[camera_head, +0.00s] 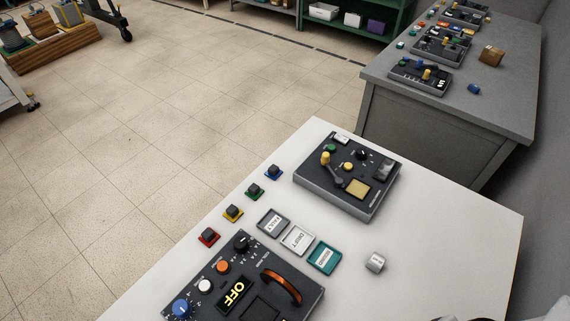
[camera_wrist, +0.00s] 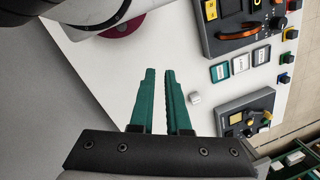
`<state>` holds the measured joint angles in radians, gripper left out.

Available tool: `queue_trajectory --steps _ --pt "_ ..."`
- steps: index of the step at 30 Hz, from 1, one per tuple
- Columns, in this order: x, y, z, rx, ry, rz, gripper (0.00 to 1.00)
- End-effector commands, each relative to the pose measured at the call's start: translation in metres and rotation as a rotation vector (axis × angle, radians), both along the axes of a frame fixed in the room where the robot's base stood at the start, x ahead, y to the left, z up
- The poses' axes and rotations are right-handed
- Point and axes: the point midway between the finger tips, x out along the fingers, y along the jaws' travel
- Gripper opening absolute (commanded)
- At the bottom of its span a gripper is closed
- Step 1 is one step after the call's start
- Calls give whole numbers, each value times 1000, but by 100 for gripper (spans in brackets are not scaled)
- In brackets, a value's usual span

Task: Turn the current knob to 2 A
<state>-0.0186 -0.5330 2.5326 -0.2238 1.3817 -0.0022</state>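A blue knob (camera_head: 181,308) sits at the near left corner, beside a white button (camera_head: 205,286) and an orange button (camera_head: 222,266). An orange coil (camera_head: 283,283) arches over the panel. In the wrist view, my gripper (camera_wrist: 159,74) has teal fingers apart with nothing between them, left of the panel (camera_wrist: 230,42) and over bare table.
A second panel (camera_head: 318,189) with a yellow-knobbed lever stands farther back. Between the panels lie three label trays (camera_head: 298,239) and several coloured square blocks with black tops (camera_head: 233,213). A silver cube (camera_head: 375,262) stands to the right.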

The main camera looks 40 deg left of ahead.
Motion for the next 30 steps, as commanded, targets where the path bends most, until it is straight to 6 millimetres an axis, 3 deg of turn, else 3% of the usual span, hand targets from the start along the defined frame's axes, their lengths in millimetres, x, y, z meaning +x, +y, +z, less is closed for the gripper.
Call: queue_trajectory --steps 2,4,5,6,8,9,12,15,18,23,26,30 --pt "26 16 12 -11 -7 173 31" --pt "62 54 25 -30 -23 444 43" --pt "78 77 28 -38 -33 580 49" --pt "94 114 30 -49 -47 761 56" --pt "107 177 26 -63 -71 1026 67" --pt "108 220 20 -70 -87 1191 71" --pt "87 308 1 -84 -123 1521 71" --pt "64 355 -13 -91 -144 1700 71" --pt "56 368 -17 -93 -153 1751 71" --pt "56 367 -24 -93 -150 1749 71" --pt "56 366 -44 -94 -147 1748 71" --pt "56 365 -87 -93 -146 1748 71"
